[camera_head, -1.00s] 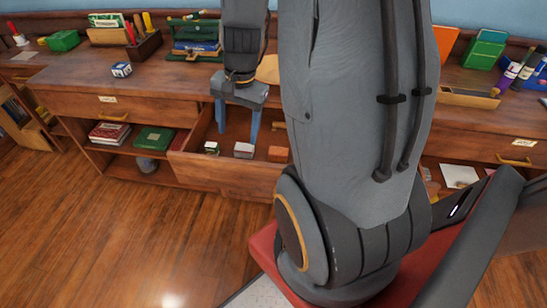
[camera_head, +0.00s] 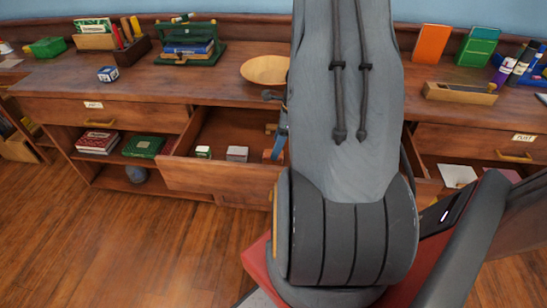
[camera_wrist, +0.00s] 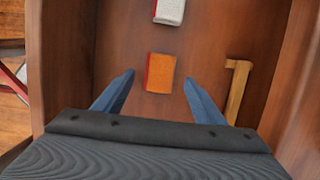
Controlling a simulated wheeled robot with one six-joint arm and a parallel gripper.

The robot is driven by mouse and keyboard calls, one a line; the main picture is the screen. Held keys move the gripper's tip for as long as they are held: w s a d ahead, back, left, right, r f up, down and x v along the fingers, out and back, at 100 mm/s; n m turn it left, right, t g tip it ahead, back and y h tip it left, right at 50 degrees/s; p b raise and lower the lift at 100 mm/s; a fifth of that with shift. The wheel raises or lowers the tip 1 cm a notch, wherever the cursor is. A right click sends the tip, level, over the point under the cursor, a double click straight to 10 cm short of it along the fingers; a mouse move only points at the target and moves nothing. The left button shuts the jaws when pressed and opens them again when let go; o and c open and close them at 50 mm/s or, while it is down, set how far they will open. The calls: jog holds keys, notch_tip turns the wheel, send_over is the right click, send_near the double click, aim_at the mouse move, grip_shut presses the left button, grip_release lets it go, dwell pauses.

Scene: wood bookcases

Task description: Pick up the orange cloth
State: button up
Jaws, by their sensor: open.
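A small orange rectangular piece (camera_wrist: 161,73) with a red left edge lies flat on the drawer floor; it looks like a folded cloth or a small book, I cannot tell which. My gripper (camera_wrist: 159,80) is open and empty in the wrist view, its two blue fingers spread to either side of the orange piece, with gaps on both sides. I cannot tell the height between the fingertips and the drawer floor. In the head view, my arm hides most of the gripper; one blue finger (camera_head: 281,140) shows over the open drawer (camera_head: 222,176).
A white block with a red edge (camera_wrist: 169,11) lies beyond the orange piece. A wooden hammer-shaped piece (camera_wrist: 238,88) lies to its right. Drawer walls stand close on both sides. A wooden bowl (camera_head: 265,70) and a green rack with books (camera_head: 190,46) stand on the top above.

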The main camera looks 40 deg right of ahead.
jog(key=shift+x, duration=1.8)
jog(key=c, duration=1.1)
jog(key=shift+r, duration=0.1)
notch_tip(320, 180, up, 10)
jog(key=shift+f, duration=0.1)
jog(key=shift+o, duration=0.9)
jog(key=shift+c, duration=0.5)
